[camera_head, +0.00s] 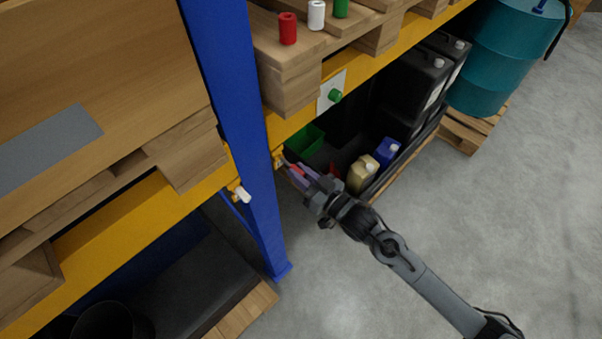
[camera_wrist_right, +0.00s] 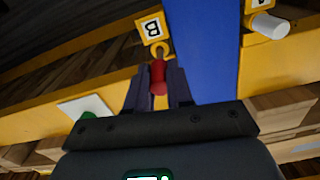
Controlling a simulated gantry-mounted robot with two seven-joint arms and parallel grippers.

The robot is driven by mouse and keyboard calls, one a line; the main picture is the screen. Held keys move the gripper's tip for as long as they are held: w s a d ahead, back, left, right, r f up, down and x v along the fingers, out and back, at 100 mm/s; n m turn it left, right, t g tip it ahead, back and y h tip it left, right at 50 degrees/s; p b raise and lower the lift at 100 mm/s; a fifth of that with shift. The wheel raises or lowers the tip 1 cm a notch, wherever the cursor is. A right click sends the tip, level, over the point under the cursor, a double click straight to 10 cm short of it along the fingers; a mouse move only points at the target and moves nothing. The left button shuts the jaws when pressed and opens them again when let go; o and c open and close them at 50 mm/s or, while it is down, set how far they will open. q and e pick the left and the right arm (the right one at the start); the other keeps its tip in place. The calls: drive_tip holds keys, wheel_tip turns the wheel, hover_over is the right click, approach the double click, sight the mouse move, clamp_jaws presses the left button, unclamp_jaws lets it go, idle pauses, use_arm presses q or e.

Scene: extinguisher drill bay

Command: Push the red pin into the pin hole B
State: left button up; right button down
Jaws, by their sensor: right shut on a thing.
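The red pin (camera_wrist_right: 158,75) is held between the two fingers of my right gripper (camera_wrist_right: 157,92), seen in the right wrist view. In the head view my right gripper (camera_head: 302,176) is beside the blue upright, with a bit of red between its fingers. Pin hole B shows as a yellow ring (camera_wrist_right: 160,48) below the label B (camera_wrist_right: 152,28), on the yellow beam. The pin's front end points at this ring and appears very close to it. I cannot tell whether the tip is inside. My left gripper is in neither view.
A white pin (camera_head: 242,193) sits at the other hole, across the blue upright (camera_head: 237,90). A green knob (camera_head: 335,96) stands out from a white plate. Red (camera_head: 288,28), white (camera_head: 317,14) and green (camera_head: 342,8) cylinders stand on the pallet above.

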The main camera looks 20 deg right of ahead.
sight(287, 162)
drive_tip(key=shift+w+a, duration=0.15)
drive_tip(key=shift+w, duration=0.25)
idle(0.3)
drive_tip(key=shift+w+a, duration=0.2)
drive_tip(key=shift+w, duration=0.2)
idle(0.3)
drive_tip(key=shift+w, duration=0.15)
idle(0.5)
drive_tip(key=shift+w+a, duration=0.35)
drive_tip(key=shift+w, duration=0.25)
drive_tip(key=shift+w, duration=0.1)
idle(0.7)
drive_tip(key=shift+w+a, duration=0.2)
drive_tip(key=shift+w, duration=0.3)
drive_tip(key=c, duration=0.9)
unclamp_jaws()
